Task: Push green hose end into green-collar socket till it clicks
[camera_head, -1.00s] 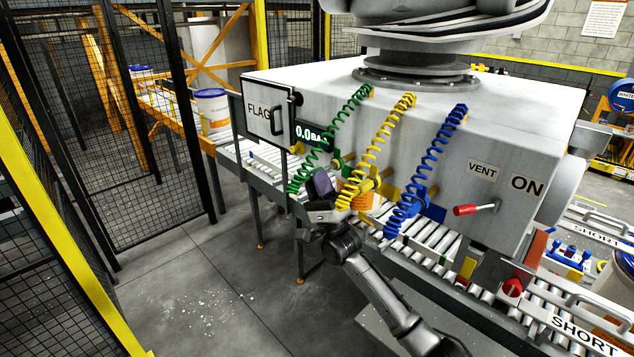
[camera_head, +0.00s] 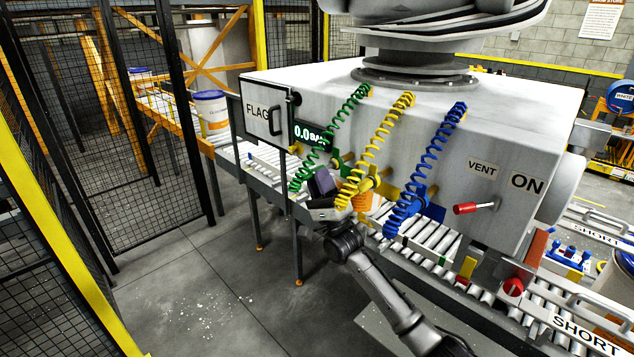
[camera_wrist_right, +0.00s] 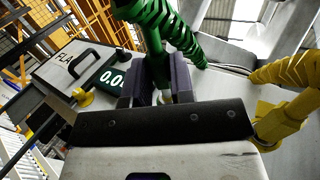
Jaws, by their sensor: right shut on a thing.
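The green coiled hose (camera_head: 345,110) hangs from the top edge of the white machine housing (camera_head: 400,125). My right gripper (camera_head: 321,183) is in front of the housing's lower left part, shut on the green hose's lower end. In the right wrist view the dark jaw pads (camera_wrist_right: 163,78) sit on both sides of the green hose end (camera_wrist_right: 155,45). The green-collar socket (camera_head: 338,163) shows just above and right of the jaws in the head view. I cannot tell whether the hose end touches it. My left gripper is not in view.
The yellow coiled hose (camera_head: 377,145) hangs close to the right of my gripper, with the blue coiled hose (camera_head: 430,155) beyond. A display (camera_head: 308,135) reads 0.0. A red-handled vent lever (camera_head: 468,209) is farther right. A roller conveyor (camera_head: 430,238) runs below the housing.

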